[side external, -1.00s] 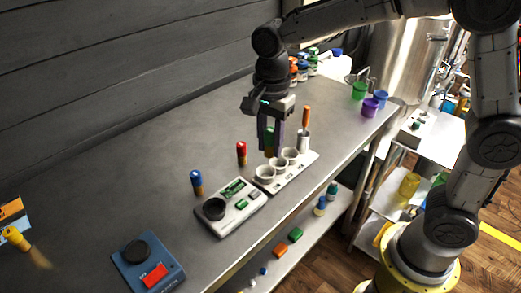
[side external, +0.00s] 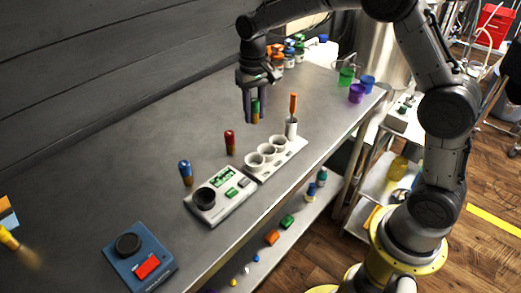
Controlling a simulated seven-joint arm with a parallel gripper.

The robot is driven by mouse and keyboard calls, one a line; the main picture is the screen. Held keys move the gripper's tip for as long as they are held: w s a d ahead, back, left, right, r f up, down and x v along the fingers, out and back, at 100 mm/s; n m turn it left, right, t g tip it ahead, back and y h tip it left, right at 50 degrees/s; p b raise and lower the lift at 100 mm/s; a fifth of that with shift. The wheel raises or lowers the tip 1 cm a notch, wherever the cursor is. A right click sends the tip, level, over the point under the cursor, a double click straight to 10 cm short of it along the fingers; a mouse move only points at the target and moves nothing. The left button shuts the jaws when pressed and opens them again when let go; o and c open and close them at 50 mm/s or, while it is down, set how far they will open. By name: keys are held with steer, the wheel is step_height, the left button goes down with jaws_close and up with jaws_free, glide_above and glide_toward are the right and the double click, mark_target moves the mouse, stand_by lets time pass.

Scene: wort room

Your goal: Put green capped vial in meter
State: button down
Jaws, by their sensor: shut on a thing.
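My gripper (side external: 255,112) is shut on the green capped vial (side external: 255,107), which stands upright between the fingers, with its lower part partly hidden by them. It is above the bench, behind the red capped vial and the white cups. The meter (side external: 221,193) is a pale box with a round dark well (side external: 204,199) at its left end, a green display and green buttons. It lies in front and to the left of my gripper.
A red capped vial (side external: 230,142) and a blue capped vial (side external: 186,173) stand behind the meter. A rack of white cups (side external: 267,157) with an orange-handled tool (side external: 293,104) adjoins the meter. A blue device (side external: 140,262) with a red button sits front left.

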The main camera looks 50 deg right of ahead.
steer(key=s+a+r+n, duration=0.2)
steer(key=s+r+n, duration=0.2)
steer(key=r+n, duration=0.15)
steer(key=shift+n, duration=0.25)
steer(key=w+f, duration=0.3)
steer(key=w, duration=0.1)
steer(key=w+f, duration=0.3)
steer(key=w, duration=0.2)
steer(key=w+f, duration=0.4)
steer(key=shift+w+a, duration=0.2)
steer(key=shift+a, duration=0.05)
steer(key=shift+w+f, duration=0.1)
steer(key=shift+f, duration=1.6)
steer(key=shift+f, duration=0.15)
steer(key=c, duration=0.6)
jaws_free()
